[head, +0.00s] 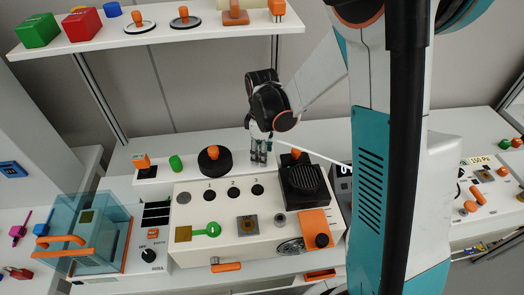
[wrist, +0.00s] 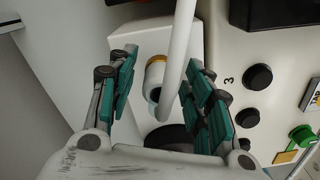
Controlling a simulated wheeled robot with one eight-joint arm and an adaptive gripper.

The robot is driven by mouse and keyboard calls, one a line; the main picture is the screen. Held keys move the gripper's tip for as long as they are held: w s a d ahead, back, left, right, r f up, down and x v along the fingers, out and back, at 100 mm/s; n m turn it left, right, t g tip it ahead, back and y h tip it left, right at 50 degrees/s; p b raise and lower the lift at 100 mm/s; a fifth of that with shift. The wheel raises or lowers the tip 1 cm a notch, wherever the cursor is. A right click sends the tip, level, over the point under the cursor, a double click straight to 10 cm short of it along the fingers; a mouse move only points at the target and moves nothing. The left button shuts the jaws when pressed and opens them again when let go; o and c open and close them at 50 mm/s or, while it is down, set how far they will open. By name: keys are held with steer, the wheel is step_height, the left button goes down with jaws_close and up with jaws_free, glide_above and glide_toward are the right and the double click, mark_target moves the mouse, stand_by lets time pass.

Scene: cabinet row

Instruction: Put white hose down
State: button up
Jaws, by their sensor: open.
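My gripper (head: 259,158) points down behind the control box, near its back edge. The wrist view shows its two green-padded fingers (wrist: 160,68) spread apart.
The control box (head: 210,255) has black holes, a green key-like handle and a black block (head: 303,185) on its right. A black disc with an orange knob (head: 214,160) stands left of my gripper. A shelf (head: 160,32) holds blocks above. A clear teal box (head: 90,235) stands left.

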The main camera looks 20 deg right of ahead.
step_height(320, 180, up, 13)
steer(key=p, duration=0.4)
steer(key=shift+r, duration=0.15)
steer(key=s+r+m+t, duration=0.3)
steer(key=s+r+m, duration=0.2)
steer(key=s, duration=0.4)
steer(key=s+r+m+t, duration=0.4)
steer(key=s+r+m, duration=0.1)
steer(key=s, duration=0.4)
steer(key=shift+s+r+m, duration=0.2)
steer(key=shift+m, duration=0.4)
